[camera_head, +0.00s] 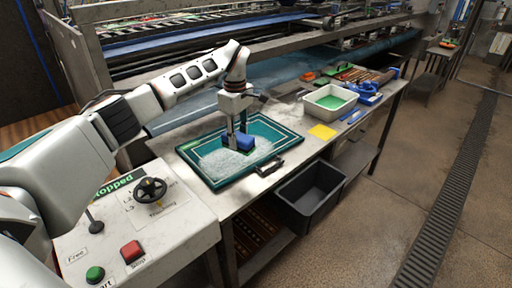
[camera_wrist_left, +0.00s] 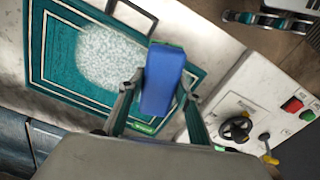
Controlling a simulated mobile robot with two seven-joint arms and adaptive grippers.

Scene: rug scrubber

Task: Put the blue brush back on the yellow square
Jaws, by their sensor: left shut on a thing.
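The blue brush (camera_head: 245,142) is in my left gripper (camera_head: 236,139), over the right half of the green rug on the table. In the left wrist view the blue brush (camera_wrist_left: 163,80) sits between the fingers of my left gripper (camera_wrist_left: 158,92), which is shut on it. I cannot tell whether the brush touches the rug. The yellow square (camera_head: 321,132) lies flat and bare on the table, right of the rug. My right gripper is out of view.
The green rug (camera_head: 207,172) has white foam (camera_head: 222,163) on it. A white tray with green inside (camera_head: 330,103) stands behind the yellow square, with blue items (camera_head: 350,116) beside it. A dark bin (camera_head: 310,192) is below the table's front edge. A control panel (camera_head: 135,235) stands at front left.

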